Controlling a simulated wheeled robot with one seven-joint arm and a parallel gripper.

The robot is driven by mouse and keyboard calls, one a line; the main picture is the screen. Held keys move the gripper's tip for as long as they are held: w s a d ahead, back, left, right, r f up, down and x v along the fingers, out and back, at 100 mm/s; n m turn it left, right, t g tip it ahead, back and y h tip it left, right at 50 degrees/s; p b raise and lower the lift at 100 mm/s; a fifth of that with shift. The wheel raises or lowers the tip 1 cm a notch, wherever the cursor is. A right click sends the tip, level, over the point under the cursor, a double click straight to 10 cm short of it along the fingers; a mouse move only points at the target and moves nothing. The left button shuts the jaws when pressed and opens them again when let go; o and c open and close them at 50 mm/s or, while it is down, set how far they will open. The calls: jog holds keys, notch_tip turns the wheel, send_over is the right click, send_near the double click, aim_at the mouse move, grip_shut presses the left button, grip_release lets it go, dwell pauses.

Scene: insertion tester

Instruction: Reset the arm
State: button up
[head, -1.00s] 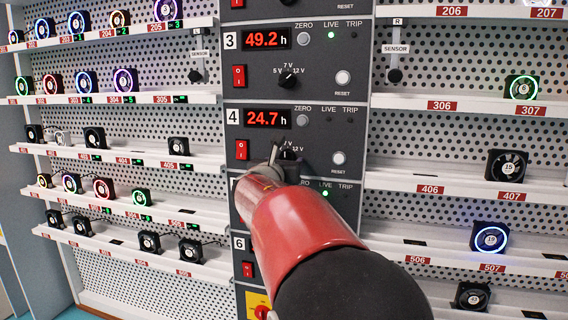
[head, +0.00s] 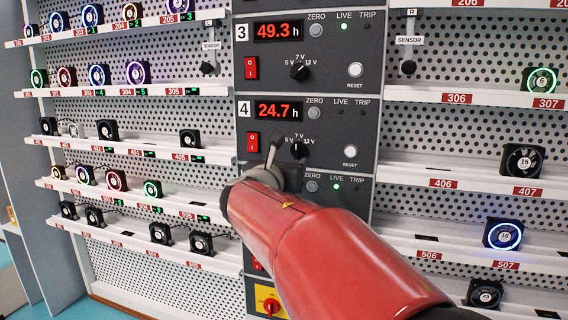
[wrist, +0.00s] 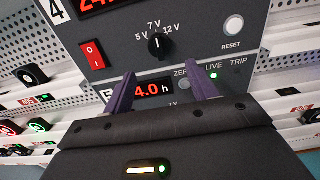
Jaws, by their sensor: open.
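My gripper (wrist: 163,92) is open and empty in the wrist view. Its two purple fingers stand apart in front of the panel, below the voltage knob (wrist: 160,43) of unit 4 and over the top of unit 5. No contact with the knob shows. In the head view my red arm reaches up from the bottom right, and its end is in front of the panel just below the unit 4 knob (head: 299,148). One finger (head: 272,152) shows left of that knob. The unit 4 display (head: 279,110) reads 24.7 h, and its LIVE light looks dark.
The unit 4 red switch (head: 252,142) and RESET button (head: 350,151) flank the knob. Unit 3 (head: 278,31) above reads 49.3 h with a green LIVE light. Shelves of small fans stand left (head: 130,92) and right (head: 450,184). A yellow-backed red knob (head: 270,302) is lower down.

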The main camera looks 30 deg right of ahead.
dwell(0.3)
jog(key=s+a+f+m+g+y, duration=0.45)
jog(key=s+a+f+m, duration=0.25)
jog(key=s+f+m, duration=0.5)
jog(key=s+a+f+m+y, duration=0.5)
jog(key=a+f+m, duration=0.1)
jog(key=a, duration=0.2)
jog(key=s+a+f+m+y, duration=0.4)
jog(key=s+a+f+m, duration=0.1)
jog(key=a+f+m, duration=0.1)
jog(key=shift+a+m+g+y, duration=0.4)
jog(key=shift+a+m, duration=0.4)
jog(key=shift+a, duration=0.25)
jog(key=shift+s, duration=0.1)
